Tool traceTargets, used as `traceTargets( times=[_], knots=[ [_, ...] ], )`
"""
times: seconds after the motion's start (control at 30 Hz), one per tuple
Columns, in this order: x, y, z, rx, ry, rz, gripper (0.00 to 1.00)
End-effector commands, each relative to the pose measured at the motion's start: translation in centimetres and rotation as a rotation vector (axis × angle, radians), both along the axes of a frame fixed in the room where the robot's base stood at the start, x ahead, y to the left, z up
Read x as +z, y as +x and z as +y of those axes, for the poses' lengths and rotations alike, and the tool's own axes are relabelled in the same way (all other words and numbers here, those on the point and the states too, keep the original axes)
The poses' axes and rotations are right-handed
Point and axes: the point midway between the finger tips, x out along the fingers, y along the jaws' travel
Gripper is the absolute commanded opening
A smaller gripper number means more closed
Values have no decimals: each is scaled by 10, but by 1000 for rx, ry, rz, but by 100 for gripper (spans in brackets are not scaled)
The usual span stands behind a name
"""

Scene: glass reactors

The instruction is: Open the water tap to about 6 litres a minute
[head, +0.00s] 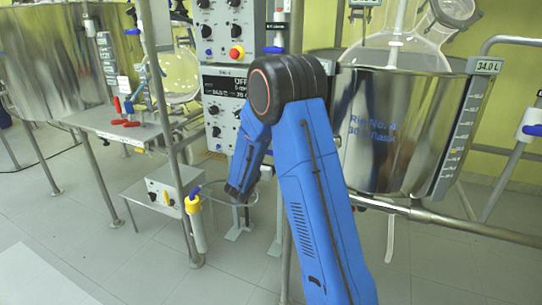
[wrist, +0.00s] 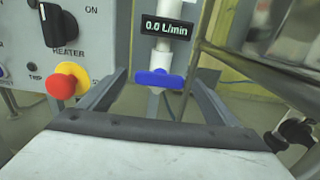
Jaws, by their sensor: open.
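The water tap's blue handle (wrist: 160,78) lies crosswise on a white vertical pipe (wrist: 163,55) in the wrist view. A small black display (wrist: 167,26) above it reads 0.0 L/min. My gripper (wrist: 158,84) is open, with one finger to the left and one to the right of the handle. Its fingers appear apart from the handle, and nothing is held. In the head view my blue arm reaches down in front of the control panel, and I cannot make out the fingers or this tap there.
A grey panel with a black heater knob (wrist: 57,28) and a red button on a yellow base (wrist: 66,80) is close on the left. A metal rail (wrist: 265,70) runs at the right. In the head view a steel vessel (head: 405,125) stands right of my arm.

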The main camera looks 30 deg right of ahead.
Motion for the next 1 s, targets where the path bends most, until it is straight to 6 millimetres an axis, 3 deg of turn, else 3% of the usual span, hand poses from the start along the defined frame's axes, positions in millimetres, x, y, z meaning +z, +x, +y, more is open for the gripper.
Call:
traceTargets(
  times=[0.2,0.5,0.7,1.0],
  knots=[
    [0,10,-12,0,0,-1,84],
    [0,11,-13,1,0,0,84],
    [0,11,-13,1,0,0,43],
    [0,11,-13,1,-17,21,43]
  ],
)
